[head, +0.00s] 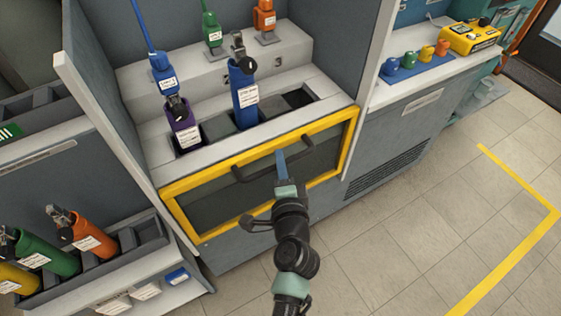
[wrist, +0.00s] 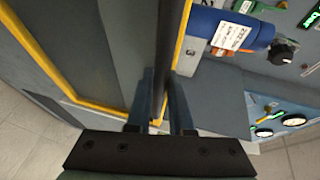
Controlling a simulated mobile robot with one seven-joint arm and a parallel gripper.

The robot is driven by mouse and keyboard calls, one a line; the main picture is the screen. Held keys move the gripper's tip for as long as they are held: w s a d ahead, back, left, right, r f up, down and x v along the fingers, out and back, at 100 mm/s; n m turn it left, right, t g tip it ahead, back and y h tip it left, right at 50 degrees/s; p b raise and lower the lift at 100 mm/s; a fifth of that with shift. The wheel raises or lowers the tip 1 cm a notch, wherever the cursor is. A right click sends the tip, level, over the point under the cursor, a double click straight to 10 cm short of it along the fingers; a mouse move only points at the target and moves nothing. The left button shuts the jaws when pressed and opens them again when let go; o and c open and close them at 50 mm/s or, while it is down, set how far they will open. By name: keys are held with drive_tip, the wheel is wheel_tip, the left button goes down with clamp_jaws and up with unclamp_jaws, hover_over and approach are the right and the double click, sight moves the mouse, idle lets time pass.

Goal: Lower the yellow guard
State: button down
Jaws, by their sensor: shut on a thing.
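The yellow guard (head: 188,185) is a yellow frame around a dark panel on the front of the middle bench. Its top edge lies along the bench's front edge, below the bottles. A dark bar handle (head: 248,174) runs across the panel. My gripper (head: 283,162) is at the middle of the handle, shut on it. In the wrist view the handle (wrist: 174,45) passes between the two fingers of my gripper (wrist: 160,88), with the yellow frame (wrist: 42,57) to the left. My gripper hides part of the handle and panel.
A blue bottle (head: 245,95) and a purple bottle (head: 185,128) stand in slots behind the guard. Colored connectors (head: 165,72) stand on the step behind. A rack (head: 125,255) with several bottles is at lower left. Tiled floor (head: 420,235) at right is clear.

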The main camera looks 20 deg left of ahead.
drive_tip(key=c, duration=0.8)
unclamp_jaws()
drive_tip(key=shift+s+d, duration=0.1)
drive_tip(key=shift+s, duration=0.05)
drive_tip(key=v, duration=1.2)
drive_tip(key=shift+s+d, duration=0.2)
drive_tip(key=shift+s, duration=0.1)
